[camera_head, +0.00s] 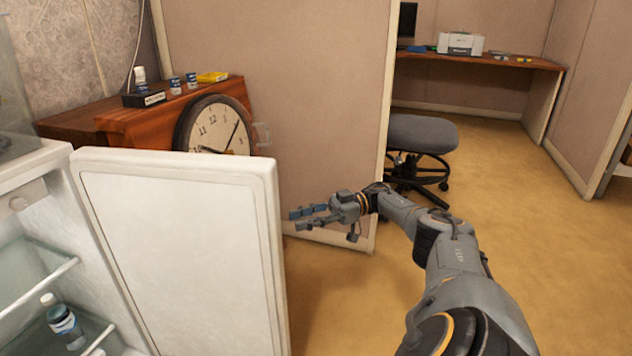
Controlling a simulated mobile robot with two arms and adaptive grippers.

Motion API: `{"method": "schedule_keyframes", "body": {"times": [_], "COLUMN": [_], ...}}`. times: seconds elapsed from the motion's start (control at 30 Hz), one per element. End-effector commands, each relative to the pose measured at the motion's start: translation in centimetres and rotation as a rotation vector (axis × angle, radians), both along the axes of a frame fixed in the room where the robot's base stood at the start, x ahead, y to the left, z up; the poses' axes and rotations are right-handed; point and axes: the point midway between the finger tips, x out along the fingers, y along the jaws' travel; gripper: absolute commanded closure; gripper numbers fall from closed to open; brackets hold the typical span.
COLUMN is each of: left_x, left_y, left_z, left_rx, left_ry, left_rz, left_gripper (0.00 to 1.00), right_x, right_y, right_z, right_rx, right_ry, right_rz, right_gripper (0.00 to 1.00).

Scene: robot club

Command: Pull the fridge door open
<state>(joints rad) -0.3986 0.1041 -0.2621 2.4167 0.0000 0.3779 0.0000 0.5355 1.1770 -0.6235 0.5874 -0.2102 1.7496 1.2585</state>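The fridge door (185,250) is white and stands swung wide open at the left, its inner panel facing me. The inside of the fridge (25,222) shows at the far left, with glass shelves and a bottle (64,322) with a blue label. My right gripper (302,218) is just to the right of the door's free edge, with a small gap in the picture. Its fingers are spread apart with nothing between them, pointing left. My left gripper does not show.
A wooden cabinet (70,122) with small items and a round clock (216,128) stands behind the door. A beige partition (290,75) rises behind my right gripper. A grey stool (420,135) and a desk (490,61) with a printer (460,43) are farther back. Carpet at the right is clear.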

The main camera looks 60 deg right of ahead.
Motion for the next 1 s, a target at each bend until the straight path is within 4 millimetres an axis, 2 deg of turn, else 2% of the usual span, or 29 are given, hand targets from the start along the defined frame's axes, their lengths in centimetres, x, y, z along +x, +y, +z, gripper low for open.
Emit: {"method": "schedule_keyframes", "body": {"times": [0.1, 0.37, 1.0], "left_x": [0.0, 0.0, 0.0], "left_y": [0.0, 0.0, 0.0], "left_z": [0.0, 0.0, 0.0], "left_rx": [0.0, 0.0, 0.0], "left_ry": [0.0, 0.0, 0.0], "left_rz": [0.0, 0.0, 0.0], "left_gripper": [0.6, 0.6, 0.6], "right_x": [-0.7, -1.5, -2.0], "right_y": [-1.4, -2.7, -3.0], "right_z": [0.0, 0.0, 0.0], "right_rx": [0.002, -0.003, 0.0], "right_ry": [-0.002, -0.003, 0.002], "right_rz": [-0.005, -0.004, 0.001], "right_gripper": [0.68, 0.68, 0.68]}}
